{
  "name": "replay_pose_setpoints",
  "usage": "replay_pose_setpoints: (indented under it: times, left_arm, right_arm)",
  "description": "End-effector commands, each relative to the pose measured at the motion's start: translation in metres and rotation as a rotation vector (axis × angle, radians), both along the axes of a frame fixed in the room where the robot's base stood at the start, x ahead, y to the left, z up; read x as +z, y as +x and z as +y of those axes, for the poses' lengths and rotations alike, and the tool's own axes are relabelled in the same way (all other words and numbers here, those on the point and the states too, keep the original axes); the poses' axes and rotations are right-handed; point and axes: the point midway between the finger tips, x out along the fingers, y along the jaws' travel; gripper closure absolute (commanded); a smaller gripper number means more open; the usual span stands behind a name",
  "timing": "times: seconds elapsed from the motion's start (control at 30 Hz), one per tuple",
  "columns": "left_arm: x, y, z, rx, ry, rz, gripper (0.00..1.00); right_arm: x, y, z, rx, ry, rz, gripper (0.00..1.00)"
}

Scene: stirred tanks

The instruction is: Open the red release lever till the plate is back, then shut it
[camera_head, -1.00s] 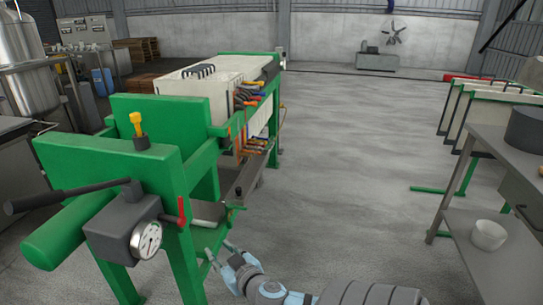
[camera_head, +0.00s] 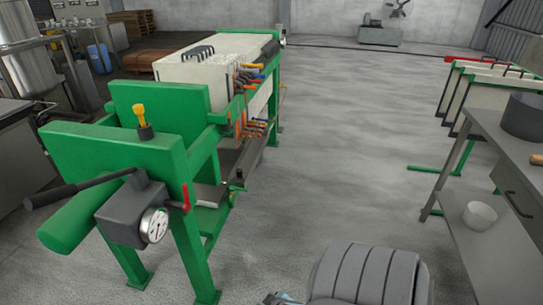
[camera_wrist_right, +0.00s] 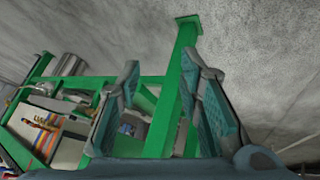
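The red release lever (camera_head: 186,198) stands upright on the right side of the grey pump block (camera_head: 121,217) at the green press's front end. The green plate (camera_head: 160,104) stands behind the front frame, next to the white plate stack (camera_head: 205,66). The lever is not visible there. My left gripper is not in view.
A black pump handle (camera_head: 80,187) sticks out left, and a round gauge (camera_head: 154,225) faces front. A steel table (camera_head: 500,165) with a white bowl (camera_head: 480,215) on its lower shelf stands at the right. The floor between press and table is clear.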

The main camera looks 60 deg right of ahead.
Motion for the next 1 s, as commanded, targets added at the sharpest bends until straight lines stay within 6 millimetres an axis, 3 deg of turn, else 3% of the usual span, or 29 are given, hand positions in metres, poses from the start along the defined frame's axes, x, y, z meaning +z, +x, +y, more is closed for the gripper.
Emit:
replay_pose_setpoints:
  times: [0.17, 0.43, 0.6, 0.67, 0.77, 0.87, 0.9, 1.0]
  left_arm:
    - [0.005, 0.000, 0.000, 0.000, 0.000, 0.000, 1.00]
    - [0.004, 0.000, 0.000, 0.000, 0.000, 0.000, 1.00]
    - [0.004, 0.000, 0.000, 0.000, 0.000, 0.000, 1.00]
    - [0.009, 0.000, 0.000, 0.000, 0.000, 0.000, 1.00]
    - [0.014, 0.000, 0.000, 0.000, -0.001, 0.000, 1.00]
    - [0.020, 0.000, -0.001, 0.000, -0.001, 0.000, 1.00]
    - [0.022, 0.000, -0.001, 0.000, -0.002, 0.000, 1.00]
    - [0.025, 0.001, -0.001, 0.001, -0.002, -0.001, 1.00]
  right_arm:
    - [-0.011, -0.015, 0.008, 0.006, 0.015, 0.041, 0.67]
    - [-0.013, -0.016, 0.008, 0.007, 0.017, 0.044, 0.69]
    - [-0.012, -0.016, 0.008, 0.007, 0.017, 0.044, 0.96]
    - [-0.007, -0.017, 0.008, 0.009, 0.016, 0.045, 1.00]
    - [0.034, 0.026, 0.018, 0.075, -0.014, -0.067, 1.00]
    - [0.127, 0.093, 0.037, 0.287, -0.202, -0.237, 1.00]
    - [0.173, 0.116, 0.046, 0.382, -0.323, -0.301, 1.00]
    - [0.282, 0.149, 0.064, 0.566, -0.671, -0.416, 1.00]
